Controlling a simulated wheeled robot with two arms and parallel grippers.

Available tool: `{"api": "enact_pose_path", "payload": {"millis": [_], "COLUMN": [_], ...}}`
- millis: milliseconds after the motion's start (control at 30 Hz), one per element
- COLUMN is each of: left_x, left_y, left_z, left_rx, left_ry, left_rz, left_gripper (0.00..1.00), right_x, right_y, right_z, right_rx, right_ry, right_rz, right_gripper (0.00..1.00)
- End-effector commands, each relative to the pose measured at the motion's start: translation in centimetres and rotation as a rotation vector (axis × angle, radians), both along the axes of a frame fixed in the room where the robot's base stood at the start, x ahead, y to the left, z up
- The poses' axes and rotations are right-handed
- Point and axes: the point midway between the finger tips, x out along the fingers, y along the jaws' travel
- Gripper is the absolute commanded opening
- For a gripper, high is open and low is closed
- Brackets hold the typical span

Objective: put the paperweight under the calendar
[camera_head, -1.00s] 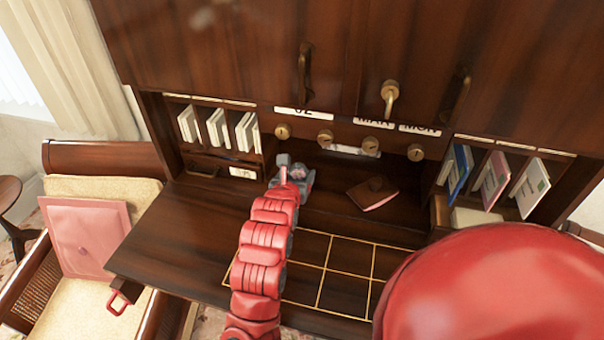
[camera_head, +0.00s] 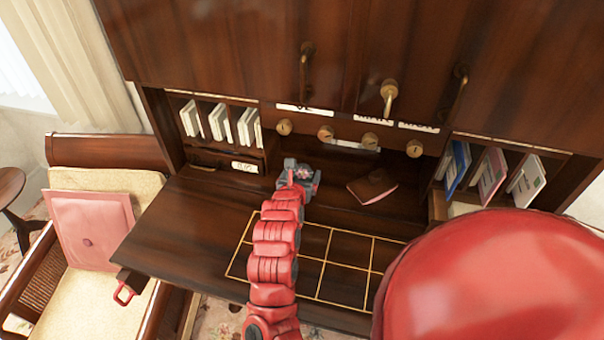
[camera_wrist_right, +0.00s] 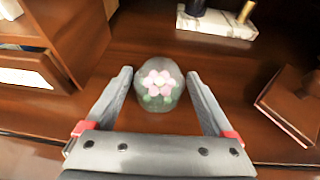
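The paperweight (camera_wrist_right: 159,86) is a clear glass dome with pink flowers and green leaves inside. In the right wrist view it stands on the wooden desk top between the two fingers of my right gripper (camera_wrist_right: 160,76). The fingers are spread, with a narrow gap showing on each side of it. In the head view my right gripper (camera_head: 299,176) is low over the back of the desk and mostly hides the paperweight. White date cards, one seeming to read MAR (camera_head: 372,120), sit in the desk's upper panel behind; these look like the calendar. My left gripper does not show.
A gold-lined grid (camera_head: 322,264) marks the desk front. A reddish-brown block (camera_head: 372,187) lies right of my gripper. Cubbyholes with envelopes (camera_head: 219,122) and booklets (camera_head: 490,173) flank the desk. A pale-based object (camera_wrist_right: 217,22) stands behind the paperweight. A chair (camera_head: 95,225) stands left.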

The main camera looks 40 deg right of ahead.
Motion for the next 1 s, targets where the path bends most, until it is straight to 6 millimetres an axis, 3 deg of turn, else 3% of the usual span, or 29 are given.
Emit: {"api": "enact_pose_path", "payload": {"millis": [433,933,1000], "left_x": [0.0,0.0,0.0], "left_y": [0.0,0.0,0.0], "left_z": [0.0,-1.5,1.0], "left_rx": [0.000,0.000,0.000], "left_ry": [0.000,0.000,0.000], "left_rz": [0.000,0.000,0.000], "left_gripper": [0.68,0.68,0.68], "right_x": [-0.3,-5.9,-6.5], "right_y": [0.6,6.4,6.8], "right_z": [0.6,3.8,4.9], "right_rx": [-0.001,0.001,0.001], "right_ry": [-0.005,-0.002,0.009], "right_rz": [0.003,0.006,0.002], "right_gripper": [1.00,1.00,1.00]}}
